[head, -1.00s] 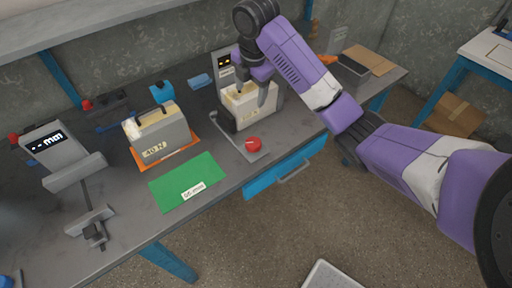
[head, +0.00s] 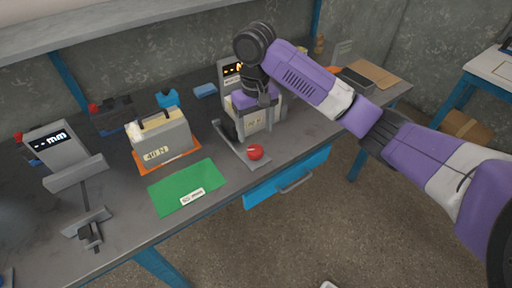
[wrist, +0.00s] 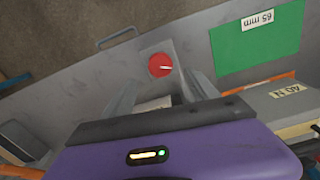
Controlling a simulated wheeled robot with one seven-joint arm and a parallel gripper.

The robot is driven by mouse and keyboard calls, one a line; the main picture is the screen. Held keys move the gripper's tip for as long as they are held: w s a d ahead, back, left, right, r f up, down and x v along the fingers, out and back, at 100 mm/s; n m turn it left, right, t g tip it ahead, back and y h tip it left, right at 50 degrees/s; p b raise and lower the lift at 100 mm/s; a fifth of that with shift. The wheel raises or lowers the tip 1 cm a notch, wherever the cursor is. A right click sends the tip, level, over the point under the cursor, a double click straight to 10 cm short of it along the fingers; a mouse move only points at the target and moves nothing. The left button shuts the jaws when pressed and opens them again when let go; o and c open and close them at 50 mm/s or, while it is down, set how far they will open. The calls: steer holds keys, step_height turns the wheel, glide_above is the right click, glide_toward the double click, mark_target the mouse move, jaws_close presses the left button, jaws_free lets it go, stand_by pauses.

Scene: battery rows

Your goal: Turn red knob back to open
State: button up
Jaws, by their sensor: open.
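The red knob (head: 255,152) sits at the front end of a grey fixture plate near the bench's front edge. A pale mark shows on its face in the wrist view (wrist: 160,65). Behind it a cream block (head: 250,122) with a label stands in the fixture. My gripper (head: 256,108) points down over the block, open, its fingers apart. In the wrist view my gripper (wrist: 160,90) has a finger on each side of the block's label, with the knob beyond the fingertips, untouched. Whether the fingers touch the block is unclear.
Left of the fixture are a green mat (head: 165,197) labelled 65 mm and a block labelled 40 N (head: 160,142) on an orange mat. A grey display gauge (head: 62,150) stands further left. A blue drawer (head: 270,185) with a handle is below the bench edge.

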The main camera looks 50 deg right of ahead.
mark_target(255, 150)
steer(key=shift+m, duration=0.9)
steer(key=shift+f, duration=0.25)
step_height(255, 150, down, 7)
steer(key=shift+f+b, duration=0.2)
steer(key=shift+b, duration=0.25)
steer(key=c, duration=1.4)
steer(key=shift+o, duration=0.2)
steer(key=shift+r, duration=0.1)
steer(key=shift+a+r+p, duration=0.1)
steer(key=shift+p, duration=0.8)
